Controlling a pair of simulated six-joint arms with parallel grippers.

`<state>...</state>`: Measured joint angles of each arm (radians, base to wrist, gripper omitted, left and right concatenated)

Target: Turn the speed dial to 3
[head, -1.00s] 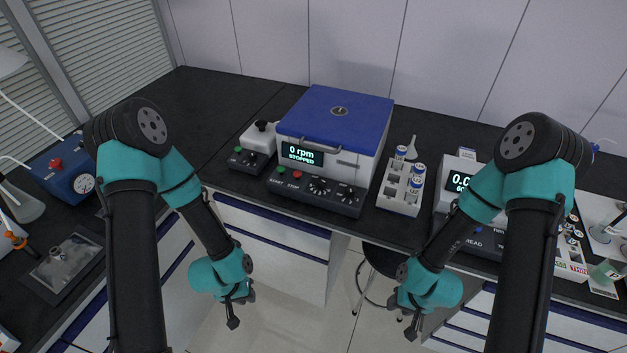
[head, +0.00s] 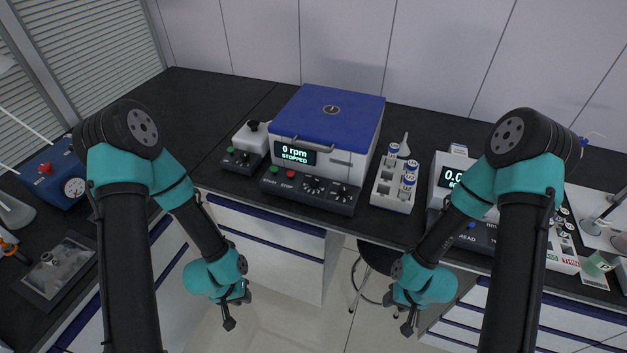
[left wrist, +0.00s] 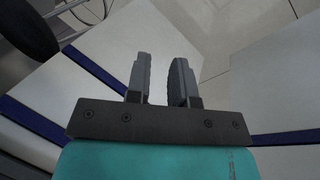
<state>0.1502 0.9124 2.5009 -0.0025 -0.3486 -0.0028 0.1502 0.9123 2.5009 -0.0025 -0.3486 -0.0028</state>
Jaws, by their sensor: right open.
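A white centrifuge with a blue lid (head: 331,108) stands on the black bench, its lid closed. Its display (head: 295,154) reads 0 rpm, STOPPED. On its dark front panel are a green and a red button and two black dials, a left dial (head: 313,186) and a right dial (head: 341,192). Their labels and settings are too small to read. My left gripper (head: 229,322) hangs below and in front of the bench edge; the left wrist view shows its two fingers (left wrist: 160,82) apart with nothing between them. My right gripper (head: 408,326) is open, also low in front of the bench.
A small device with a black knob (head: 245,145) stands left of the centrifuge. A tube rack (head: 393,192) and a meter with a display (head: 447,182) stand to its right. A stool (head: 375,262) is under the bench, above the right gripper in the picture.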

